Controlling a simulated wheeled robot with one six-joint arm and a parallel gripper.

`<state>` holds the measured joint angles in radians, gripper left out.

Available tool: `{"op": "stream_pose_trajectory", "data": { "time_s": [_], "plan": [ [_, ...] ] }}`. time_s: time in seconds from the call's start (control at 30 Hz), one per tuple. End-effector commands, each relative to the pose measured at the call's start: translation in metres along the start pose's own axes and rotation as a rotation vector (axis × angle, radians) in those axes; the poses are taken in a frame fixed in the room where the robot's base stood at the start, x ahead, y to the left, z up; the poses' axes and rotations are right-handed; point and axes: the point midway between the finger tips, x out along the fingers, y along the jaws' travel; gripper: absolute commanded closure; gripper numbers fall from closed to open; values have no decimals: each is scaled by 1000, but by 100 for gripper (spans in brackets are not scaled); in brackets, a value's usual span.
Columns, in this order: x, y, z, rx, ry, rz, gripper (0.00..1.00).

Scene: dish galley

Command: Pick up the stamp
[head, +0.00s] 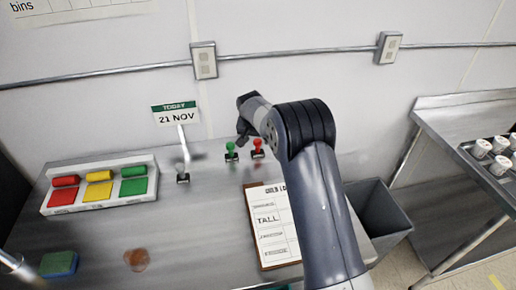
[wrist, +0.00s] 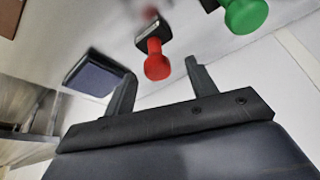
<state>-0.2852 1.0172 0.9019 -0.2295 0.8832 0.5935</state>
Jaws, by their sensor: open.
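Two stamps stand on the steel counter. The red-handled stamp (head: 258,148) is on the right, and it also shows in the wrist view (wrist: 156,62). The green-handled stamp (head: 231,151) is just left of it, and at the top right of the wrist view (wrist: 246,14). My gripper (head: 243,120) is at the back of the counter near both stamps. In the wrist view my gripper (wrist: 162,82) is open and empty, with the red handle showing in the gap between its fingers. I cannot tell how far ahead of the fingertips the handle is.
A date sign (head: 177,114) stands left of the stamps. A tray of coloured blocks (head: 100,208), a sponge (head: 58,264) and a brown round thing (head: 137,260) lie further left. A clipboard (head: 267,228) lies in front. A grey bin (head: 384,218) stands right; the wall is close behind.

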Motion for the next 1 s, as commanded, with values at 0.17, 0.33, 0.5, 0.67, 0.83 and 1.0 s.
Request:
{"op": "stream_pose_trajectory", "data": {
  "time_s": [0.17, 0.33, 0.5, 0.67, 0.83, 1.0],
  "plan": [
    [21, 4, -2, 0, -2, 1, 46],
    [39, 4, -2, 0, -1, 0, 46],
    [44, 3, -2, 0, 1, 0, 46],
    [44, 4, -1, 0, 1, 0, 46],
    [44, 4, -1, 0, 0, 0, 60],
    [44, 4, -1, 0, 0, 0, 74]
  ]
}}
